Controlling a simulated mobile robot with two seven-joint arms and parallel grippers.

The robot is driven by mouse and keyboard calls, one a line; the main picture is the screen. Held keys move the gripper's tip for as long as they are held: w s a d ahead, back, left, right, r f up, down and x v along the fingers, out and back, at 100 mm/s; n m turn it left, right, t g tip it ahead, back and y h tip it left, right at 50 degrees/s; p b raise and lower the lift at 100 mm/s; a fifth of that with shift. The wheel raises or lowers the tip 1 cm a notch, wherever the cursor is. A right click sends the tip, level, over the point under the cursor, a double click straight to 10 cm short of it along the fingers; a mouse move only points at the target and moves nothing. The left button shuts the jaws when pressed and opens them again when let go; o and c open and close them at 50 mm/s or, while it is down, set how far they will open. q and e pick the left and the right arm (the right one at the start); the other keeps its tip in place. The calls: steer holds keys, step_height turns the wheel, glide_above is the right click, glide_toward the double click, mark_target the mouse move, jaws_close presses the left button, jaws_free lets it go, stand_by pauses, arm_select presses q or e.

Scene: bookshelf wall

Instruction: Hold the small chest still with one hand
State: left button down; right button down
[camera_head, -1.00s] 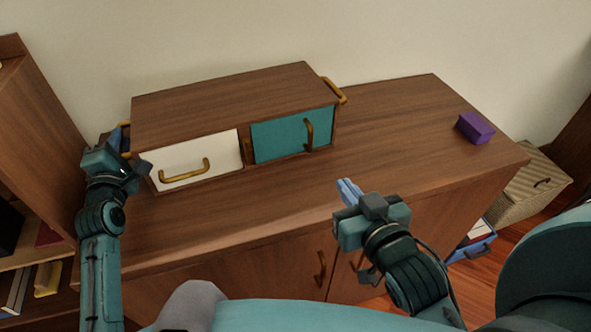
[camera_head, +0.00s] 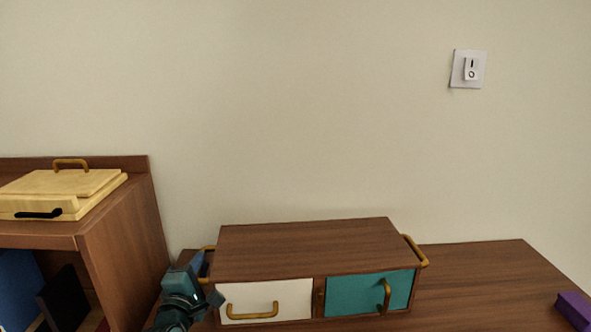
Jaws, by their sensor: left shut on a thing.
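The small chest (camera_head: 310,243) is a brown wooden box on top of a wooden cabinet (camera_head: 480,268). Its front has a white drawer (camera_head: 265,298) on the left and a teal drawer (camera_head: 345,293) on the right, each with a brass handle. A brass side handle (camera_head: 416,251) shows on its right end. My left gripper (camera_head: 200,268) is at the chest's left end, shut on the left side handle (camera_head: 208,249), which is partly hidden by the gripper. Both drawers look closed. My right gripper is out of view.
A wooden shelf (camera_head: 125,240) stands at the left with a yellow lidded box (camera_head: 62,190) on top. A purple block (camera_head: 575,310) lies on the cabinet at the far right. A light switch (camera_head: 468,69) is on the wall.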

arm_select(q)
steer(key=c, duration=1.5)
jaws_free()
steer(key=shift+d+f, duration=0.2)
steer(key=shift+f, duration=0.15)
steer(key=shift+o, duration=0.9)
steer(key=shift+a+r, duration=0.1)
steer(key=shift+r, duration=0.1)
